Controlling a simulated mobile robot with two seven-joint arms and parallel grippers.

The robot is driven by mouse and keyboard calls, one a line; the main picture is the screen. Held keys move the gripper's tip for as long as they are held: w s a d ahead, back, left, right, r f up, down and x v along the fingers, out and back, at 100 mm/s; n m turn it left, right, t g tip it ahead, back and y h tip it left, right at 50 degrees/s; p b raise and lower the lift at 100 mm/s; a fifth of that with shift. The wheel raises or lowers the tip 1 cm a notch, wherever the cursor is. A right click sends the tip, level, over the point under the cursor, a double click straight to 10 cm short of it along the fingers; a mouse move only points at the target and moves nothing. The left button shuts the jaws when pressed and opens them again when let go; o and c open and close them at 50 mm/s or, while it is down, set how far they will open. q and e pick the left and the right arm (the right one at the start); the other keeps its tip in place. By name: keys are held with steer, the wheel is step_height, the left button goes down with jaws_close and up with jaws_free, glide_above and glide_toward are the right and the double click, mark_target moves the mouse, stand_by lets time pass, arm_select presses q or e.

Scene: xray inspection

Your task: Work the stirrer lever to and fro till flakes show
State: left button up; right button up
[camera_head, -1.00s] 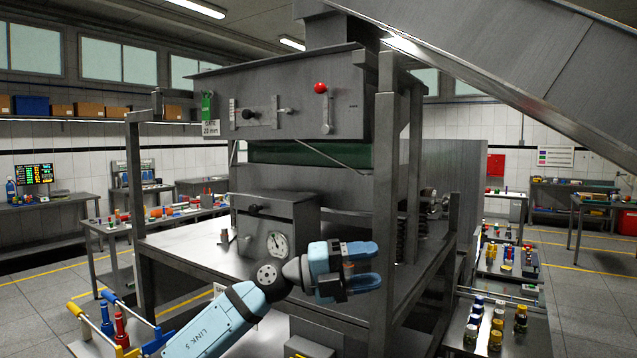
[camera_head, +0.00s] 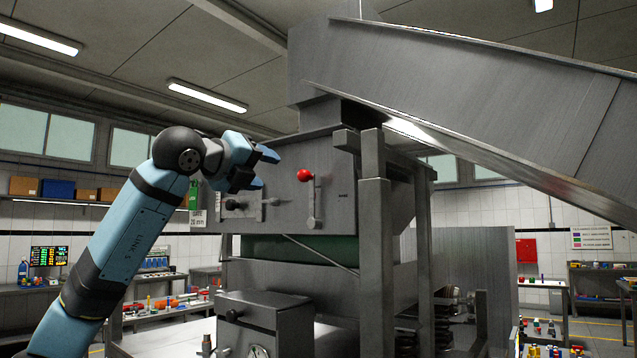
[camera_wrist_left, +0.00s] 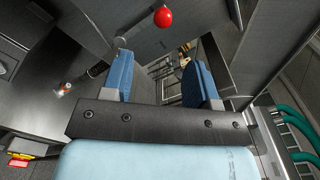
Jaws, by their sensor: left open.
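The stirrer lever, I take it, is the upright lever (camera_head: 314,202) with a red ball knob (camera_head: 304,175) on the front of the grey hopper box (camera_head: 335,180). Its red knob (camera_wrist_left: 163,16) also shows at the top of the left wrist view, beyond the fingertips. My left gripper (camera_head: 266,168) is open and empty, left of the red knob and apart from it. In the left wrist view the two blue fingers (camera_wrist_left: 160,75) stand wide apart with nothing between them. No flakes are visible. My right gripper is not in view.
A black-knobbed slide handle (camera_head: 235,204) sits on the same panel, just below my left gripper. A large sloping chute (camera_head: 480,100) runs down to the right above the machine. A steel post (camera_head: 374,230) stands right of the panel. A gauge box (camera_head: 262,315) sits below.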

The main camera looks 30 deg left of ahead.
mark_target(300, 175)
arm_select(q)
steer(key=w+p, duration=0.1)
steer(key=w, duration=0.2)
steer(key=w+p, duration=0.1)
steer(key=w, duration=0.2)
steer(key=w+p, duration=0.2)
steer(key=w, duration=0.1)
steer(key=shift+w+d+r, duration=0.25)
steer(key=shift+w+d, duration=0.05)
steer(key=shift+d, duration=0.1)
steer(key=shift+w+d+p, duration=0.1)
steer(key=shift+w+p, duration=0.35)
steer(key=shift+w, duration=0.3)
steer(key=shift+w+f, duration=0.1)
steer(key=shift+w, duration=0.5)
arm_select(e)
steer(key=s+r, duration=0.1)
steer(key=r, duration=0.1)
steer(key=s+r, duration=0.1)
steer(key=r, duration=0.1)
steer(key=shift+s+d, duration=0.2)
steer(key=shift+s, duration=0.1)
arm_select(q)
steer(key=shift+s, duration=0.1)
jaws_close()
